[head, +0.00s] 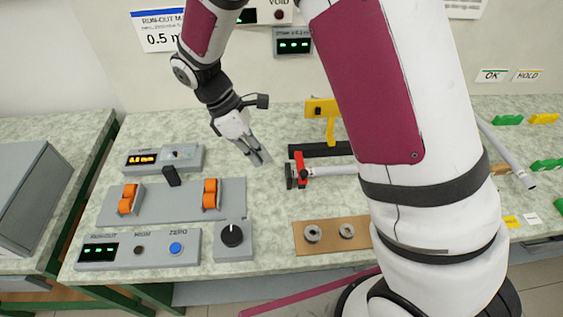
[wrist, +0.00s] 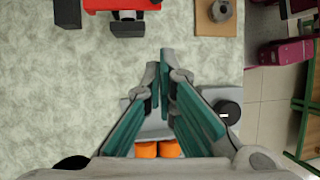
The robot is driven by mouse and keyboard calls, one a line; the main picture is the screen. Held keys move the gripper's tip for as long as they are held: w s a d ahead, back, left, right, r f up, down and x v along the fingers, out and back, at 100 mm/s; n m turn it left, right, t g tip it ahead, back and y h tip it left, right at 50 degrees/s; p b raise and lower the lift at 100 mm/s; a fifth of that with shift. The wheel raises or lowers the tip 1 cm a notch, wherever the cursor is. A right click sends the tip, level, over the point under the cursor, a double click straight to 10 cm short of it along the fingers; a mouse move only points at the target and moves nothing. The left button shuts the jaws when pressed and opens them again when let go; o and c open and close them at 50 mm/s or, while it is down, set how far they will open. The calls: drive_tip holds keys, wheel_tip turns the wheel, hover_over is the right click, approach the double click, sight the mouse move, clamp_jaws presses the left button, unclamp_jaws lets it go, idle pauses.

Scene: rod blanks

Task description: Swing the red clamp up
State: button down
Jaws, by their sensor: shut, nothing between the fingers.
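The red clamp (head: 300,168) stands on the bench at the left end of a grey rod (head: 333,170), with dark parts beside it. In the wrist view the red clamp (wrist: 122,4) is cut off by the top edge, with dark parts below it. My gripper (head: 260,157) is to the left of the clamp, apart from it, above the bare bench top. In the wrist view my gripper (wrist: 160,68) has its fingertips together with nothing between them. My arm hides the bench to the right of the clamp.
A yellow stand (head: 322,110) is behind the rod. A brown board (head: 312,247) with two metal rings lies in front. A grey fixture (head: 168,203) with orange rollers (head: 210,193) and a black knob (head: 232,235) are on the left. Bench between fixture and clamp is clear.

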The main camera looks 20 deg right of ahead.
sight(301, 163)
drive_tip(key=shift+w+a+f+n, duration=0.15)
drive_tip(key=shift+f, duration=0.25)
drive_tip(key=shift+w+a+f+n, duration=0.1)
drive_tip(key=shift+w+f+n, duration=0.05)
drive_tip(key=shift+f, duration=0.2)
drive_tip(key=shift+f, duration=0.1)
drive_tip(key=p+x, duration=0.1)
drive_tip(key=x, duration=0.8)
drive_tip(key=shift+s+d+f, duration=0.2)
drive_tip(key=shift+s+d, duration=0.05)
drive_tip(key=shift+d, duration=0.05)
drive_tip(key=shift+d+r+p, duration=0.5)
drive_tip(key=shift+d+r, duration=0.3)
drive_tip(key=shift+d, duration=0.1)
drive_tip(key=shift+d+r, duration=0.5)
drive_tip(key=shift+d, duration=0.05)
drive_tip(key=shift+w, duration=0.1)
drive_tip(key=shift+w+r+g, duration=0.1)
drive_tip(key=shift+r+g, duration=0.15)
drive_tip(key=shift+g, duration=0.25)
